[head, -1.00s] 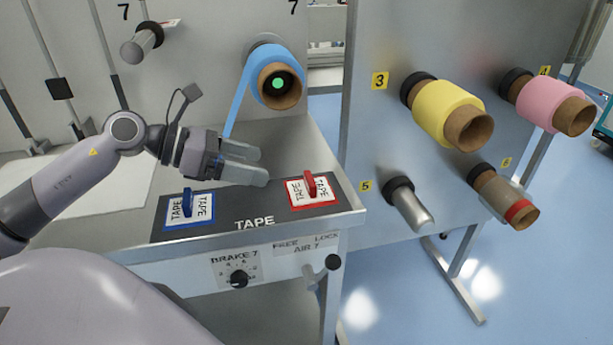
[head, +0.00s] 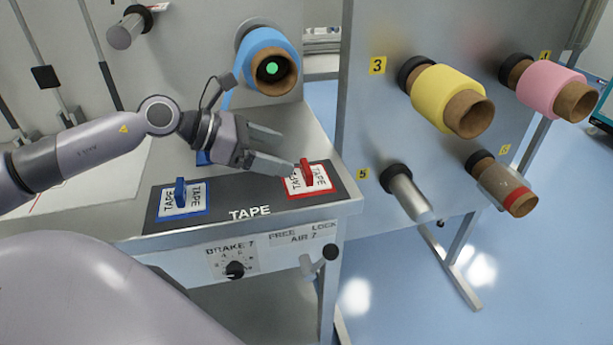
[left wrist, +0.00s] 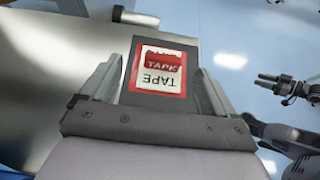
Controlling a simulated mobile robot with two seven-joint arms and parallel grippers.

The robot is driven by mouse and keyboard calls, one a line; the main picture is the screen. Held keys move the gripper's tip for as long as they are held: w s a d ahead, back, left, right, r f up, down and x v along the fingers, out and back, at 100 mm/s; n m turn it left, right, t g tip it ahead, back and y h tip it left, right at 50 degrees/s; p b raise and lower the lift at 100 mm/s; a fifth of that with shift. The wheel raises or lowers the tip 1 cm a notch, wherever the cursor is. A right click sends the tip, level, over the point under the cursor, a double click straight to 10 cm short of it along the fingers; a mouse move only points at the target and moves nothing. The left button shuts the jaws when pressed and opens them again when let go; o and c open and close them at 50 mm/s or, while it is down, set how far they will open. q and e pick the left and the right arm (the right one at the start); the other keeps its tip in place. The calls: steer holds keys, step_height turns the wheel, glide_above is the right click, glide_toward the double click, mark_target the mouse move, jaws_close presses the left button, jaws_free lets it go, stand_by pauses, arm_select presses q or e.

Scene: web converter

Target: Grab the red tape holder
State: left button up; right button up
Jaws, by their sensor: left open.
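The red tape holder (head: 307,172) is a red upright handle on a red-framed white TAPE plate, at the right end of a dark strip on the bench. It also shows in the left wrist view (left wrist: 163,63), between my fingers in the picture. My left gripper (head: 287,150) is open and empty, just left of the red holder, its fingers pointing at it. I see no clear contact. What looks like my right gripper (left wrist: 280,84) is small at the right of the left wrist view, away from the holder; its jaw state is unclear.
A blue tape holder (head: 181,193) stands at the strip's left end. A blue roll (head: 270,52) hangs behind, its film running down behind my gripper. Yellow (head: 440,95) and pink (head: 550,88) rolls stick out from the right panel, above an empty spindle (head: 408,195).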

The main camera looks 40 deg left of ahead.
mark_target(305, 166)
arm_select(q)
steer(key=shift+w+d+f, duration=0.2)
steer(key=shift+w+d+f, duration=0.35)
steer(key=shift+d+f, duration=0.05)
steer(key=shift+d, duration=0.15)
steer(key=shift+w+d+f, duration=0.3)
steer(key=shift+d+f, duration=0.1)
steer(key=shift+d, duration=0.1)
steer(key=shift+p+x, duration=0.45)
steer(key=shift+x, duration=0.6)
steer(key=shift+f, duration=0.15)
steer(key=c, duration=1.1)
